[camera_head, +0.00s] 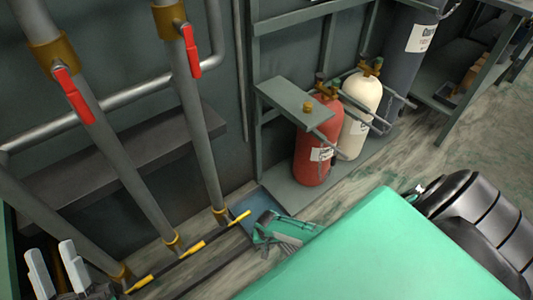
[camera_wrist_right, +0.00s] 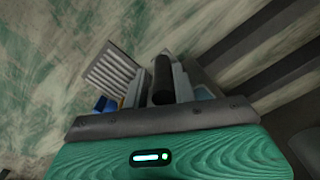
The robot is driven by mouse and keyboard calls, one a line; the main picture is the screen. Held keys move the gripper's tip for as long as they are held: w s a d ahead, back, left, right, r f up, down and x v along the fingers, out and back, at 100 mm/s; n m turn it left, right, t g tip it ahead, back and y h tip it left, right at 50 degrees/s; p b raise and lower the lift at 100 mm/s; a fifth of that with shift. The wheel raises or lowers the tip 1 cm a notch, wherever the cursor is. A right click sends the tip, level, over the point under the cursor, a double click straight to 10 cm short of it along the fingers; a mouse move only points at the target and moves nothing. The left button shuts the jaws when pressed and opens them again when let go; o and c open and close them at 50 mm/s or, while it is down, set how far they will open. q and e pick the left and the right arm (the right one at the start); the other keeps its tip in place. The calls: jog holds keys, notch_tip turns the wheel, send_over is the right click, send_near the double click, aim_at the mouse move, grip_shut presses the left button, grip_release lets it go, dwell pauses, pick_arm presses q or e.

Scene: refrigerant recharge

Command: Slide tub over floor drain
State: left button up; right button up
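A blue piece, which looks like the tub (camera_head: 246,203), lies low on the floor beside the pipe feet, partly covered. Blue also shows in the right wrist view (camera_wrist_right: 104,103), beside the fingers. A pale slatted grate, the floor drain (camera_wrist_right: 112,74), lies just beyond it, in the floor at upper left. My right gripper (camera_wrist_right: 163,84) has its fingers on either side of a dark round bar, close to the blue piece; whether they press on it is unclear. My left gripper (camera_head: 55,268) is open and empty at the lower left, beside the pipes.
Grey pipes (camera_head: 113,160) with red-handled valves (camera_head: 72,94) and yellow levers stand at left. A red cylinder (camera_head: 312,155) and a white cylinder (camera_head: 358,115) stand on a low rack behind. A large teal surface hides the lower middle. Floor is clear at upper right (camera_head: 480,140).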

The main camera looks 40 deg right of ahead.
jog(key=shift+o, duration=1.2)
jog(key=shift+d, duration=0.25)
pick_arm(q)
jog(key=shift+d, duration=0.1)
pick_arm(e)
jog(key=shift+a, duration=0.1)
jog(key=shift+a, duration=0.1)
jog(key=shift+r, duration=0.25)
notch_tip(320, 180, up, 4)
jog(key=p, duration=0.2)
jog(key=shift+p, duration=0.35)
notch_tip(320, 180, up, 4)
jog(key=shift+f+p, duration=0.1)
jog(key=shift+p, duration=0.85)
notch_tip(320, 180, up, 4)
jog(key=shift+f+p, duration=0.2)
jog(key=shift+p, duration=0.6)
pick_arm(q)
jog(key=s+d+f+g+y, duration=0.1)
jog(key=f+g, duration=0.6)
jog(key=f, duration=0.3)
jog(key=s+f+g+y, duration=0.1)
jog(key=s+f+g, duration=0.1)
jog(key=f+g, duration=0.6)
jog(key=shift+s+d+f+m+g+y+p, duration=0.15)
jog(key=shift+d+f+m+g+y+p, duration=0.2)
jog(key=shift+f, duration=0.6)
pick_arm(e)
jog(key=shift+r, duration=0.9)
